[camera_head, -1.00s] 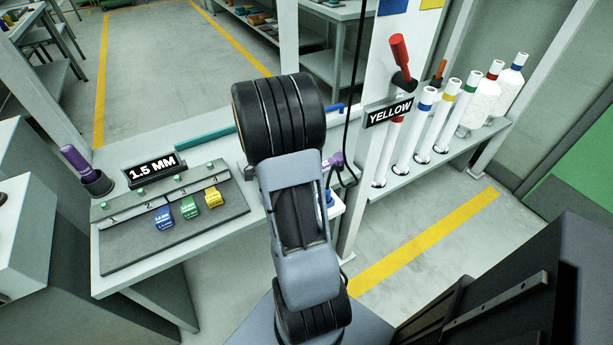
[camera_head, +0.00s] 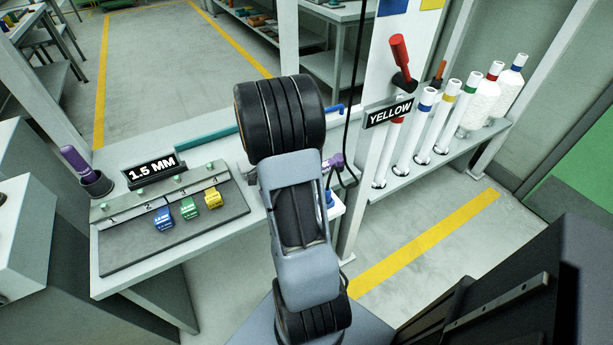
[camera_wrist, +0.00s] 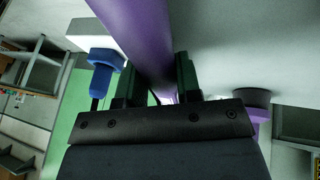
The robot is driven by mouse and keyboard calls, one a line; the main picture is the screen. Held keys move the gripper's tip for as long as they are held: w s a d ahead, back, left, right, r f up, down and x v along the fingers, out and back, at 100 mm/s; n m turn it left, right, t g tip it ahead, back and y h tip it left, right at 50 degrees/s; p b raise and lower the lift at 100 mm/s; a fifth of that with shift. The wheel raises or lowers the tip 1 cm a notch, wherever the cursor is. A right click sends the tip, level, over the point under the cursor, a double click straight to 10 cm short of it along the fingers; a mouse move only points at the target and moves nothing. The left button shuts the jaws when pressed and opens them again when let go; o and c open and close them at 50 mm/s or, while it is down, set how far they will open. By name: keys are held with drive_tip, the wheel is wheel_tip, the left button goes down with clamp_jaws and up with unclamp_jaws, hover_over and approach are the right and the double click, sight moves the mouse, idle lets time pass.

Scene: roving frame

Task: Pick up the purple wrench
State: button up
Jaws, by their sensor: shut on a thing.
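The purple wrench (camera_wrist: 150,35) shows in the wrist view as a long smooth bar running up between the two dark fingers of my gripper (camera_wrist: 157,78). The fingers are shut on it. In the head view a small purple part (camera_head: 335,161), seemingly of the wrench, shows just right of my arm, above the bench's right end. My arm hides the rest of it and the gripper there. I cannot tell whether the wrench touches the bench.
A purple-handled tool (camera_head: 75,160) stands in a black cup at the bench's left. Blue, green and yellow blocks (camera_head: 189,210) sit by the "1.5 MM" sign (camera_head: 152,169). A "YELLOW" sign (camera_head: 389,113), a black cable and a rack of white tubes (camera_head: 425,112) stand right.

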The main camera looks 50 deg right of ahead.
clamp_jaws()
drive_tip(key=shift+r, duration=0.15)
